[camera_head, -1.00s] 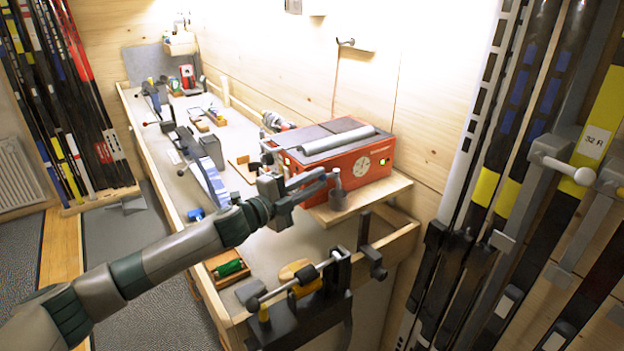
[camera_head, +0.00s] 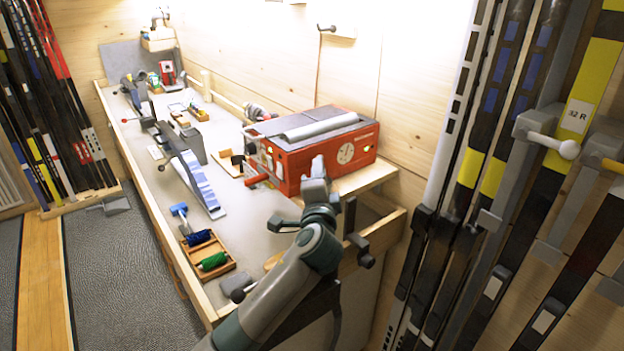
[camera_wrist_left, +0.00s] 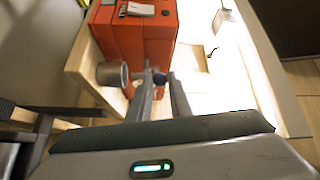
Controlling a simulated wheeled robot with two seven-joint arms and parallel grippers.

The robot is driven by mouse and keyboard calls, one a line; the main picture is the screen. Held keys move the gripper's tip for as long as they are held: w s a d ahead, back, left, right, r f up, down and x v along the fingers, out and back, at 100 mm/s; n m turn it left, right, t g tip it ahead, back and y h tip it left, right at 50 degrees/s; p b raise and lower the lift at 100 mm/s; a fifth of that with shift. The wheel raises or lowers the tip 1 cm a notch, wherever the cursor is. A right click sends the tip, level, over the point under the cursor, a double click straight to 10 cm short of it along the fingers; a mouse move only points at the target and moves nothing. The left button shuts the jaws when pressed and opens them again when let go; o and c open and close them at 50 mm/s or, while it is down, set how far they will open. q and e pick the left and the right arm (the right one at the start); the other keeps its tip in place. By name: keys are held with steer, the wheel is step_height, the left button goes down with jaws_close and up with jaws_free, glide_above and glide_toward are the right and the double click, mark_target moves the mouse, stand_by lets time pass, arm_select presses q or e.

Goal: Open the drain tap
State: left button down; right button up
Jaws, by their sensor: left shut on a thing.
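The red wax machine (camera_head: 325,150) stands on the wooden bench, with a round dial on its side. My left gripper (camera_head: 317,180) is at the near end of the machine, its fingers pointing toward it. In the left wrist view the fingers (camera_wrist_left: 162,88) straddle a small dark blue knob, which looks like the drain tap's handle (camera_wrist_left: 160,78), close to the machine's orange-red end (camera_wrist_left: 135,45). A grey cup (camera_wrist_left: 112,75) stands just left of the fingers. In the head view my gripper hides the tap and cup. My right gripper is not in view.
A wooden tray (camera_head: 208,260) with green and blue rolls lies at the bench's near left. A ski vise (camera_head: 190,180) stands farther back. Skis (camera_head: 465,180) on the right wall stand close to the bench end. The bench middle is mostly clear.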

arm_select(q)
steer(key=d+n+y+b, duration=0.1)
steer(key=y, duration=0.2)
steer(key=shift+d+f+n+b, duration=0.1)
steer(key=shift+d+n+b, duration=0.1)
steer(key=shift+n+b, duration=0.2)
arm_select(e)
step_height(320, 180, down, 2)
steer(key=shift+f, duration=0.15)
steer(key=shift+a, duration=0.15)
arm_select(q)
steer(key=c, duration=1.6)
jaws_free()
steer(key=shift+w+d, duration=0.1)
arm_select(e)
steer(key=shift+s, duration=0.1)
